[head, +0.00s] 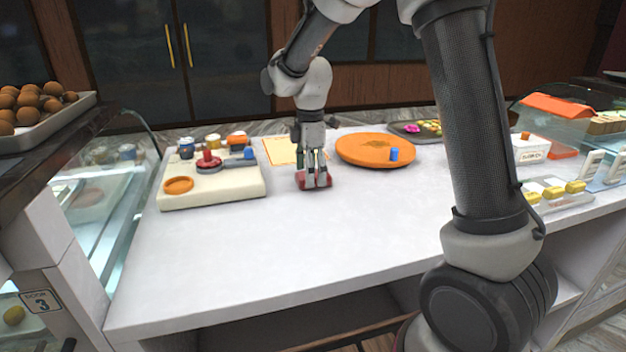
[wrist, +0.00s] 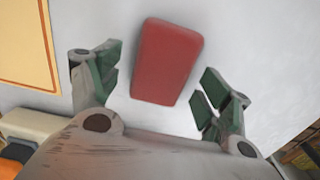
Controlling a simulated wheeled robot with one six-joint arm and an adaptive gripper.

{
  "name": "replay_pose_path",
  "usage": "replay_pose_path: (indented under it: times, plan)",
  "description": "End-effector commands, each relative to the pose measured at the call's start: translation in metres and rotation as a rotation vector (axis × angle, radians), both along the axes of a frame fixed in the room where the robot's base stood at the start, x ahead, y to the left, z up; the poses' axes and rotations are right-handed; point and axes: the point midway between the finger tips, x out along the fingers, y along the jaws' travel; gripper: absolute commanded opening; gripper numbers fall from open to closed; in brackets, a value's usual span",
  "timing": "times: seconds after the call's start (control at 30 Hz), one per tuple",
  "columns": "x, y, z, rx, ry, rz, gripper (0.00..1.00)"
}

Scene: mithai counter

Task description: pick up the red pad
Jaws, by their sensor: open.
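The red pad (wrist: 166,61) is a flat, rounded block lying on the white counter. In the wrist view it lies between and a little beyond my open fingers, slightly tilted in the picture, with a gap on each side. In the head view the red pad (head: 304,184) is partly hidden behind my gripper (head: 314,183), which points down at it. In the wrist view my gripper (wrist: 158,88) is open, with green finger pads and nothing between them that it grips. I cannot tell how high the fingertips are above the counter.
A cream board (head: 215,195) with a red knob and an orange ring stands left. An orange round tray (head: 350,152) with a blue block (head: 394,155) lies right. A yellow-orange sheet (wrist: 22,45) lies beside the pad. The counter's front (head: 300,245) is clear.

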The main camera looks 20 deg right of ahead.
Motion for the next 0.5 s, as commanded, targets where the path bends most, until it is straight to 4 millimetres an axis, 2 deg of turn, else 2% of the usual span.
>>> replay_pose_path:
  times: [0.1, 0.33, 0.5]
  plan:
    - [-0.0004, -0.0004, -0.0098, 0.0, 0.0, -0.001, 0.79]
    - [-0.0001, -0.0003, -0.0109, 0.0, -0.001, -0.001, 0.79]
    - [-0.0001, -0.0003, -0.0107, 0.0, -0.001, -0.001, 0.48]
